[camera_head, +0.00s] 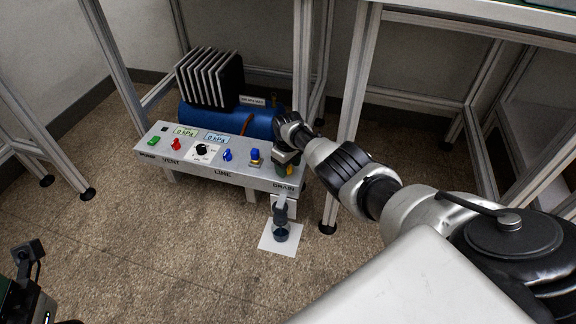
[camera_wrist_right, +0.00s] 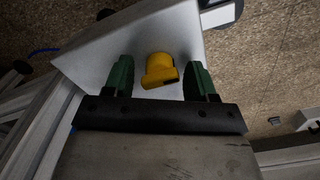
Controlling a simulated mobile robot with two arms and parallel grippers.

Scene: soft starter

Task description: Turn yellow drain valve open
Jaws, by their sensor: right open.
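The yellow drain valve (camera_wrist_right: 160,70) sits on the panel's top face and shows in the right wrist view between the two green fingers of my right gripper (camera_wrist_right: 161,78). The fingers are open, one on each side of the valve, with a gap on both sides. In the head view my right gripper (camera_head: 287,163) is at the right end of the panel (camera_head: 222,172), above the DRAIN label. The yellow valve is mostly hidden there behind the gripper. A part of my left arm shows at the lower left of the head view, but its jaws cannot be made out.
The panel carries a green switch (camera_head: 153,141), a red knob (camera_head: 176,145), a black dial (camera_head: 202,149) and blue knobs (camera_head: 227,155). A blue tank (camera_head: 215,117) lies behind it. Metal frame legs (camera_head: 347,110) stand close to my right arm. Carpet in front is mostly clear.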

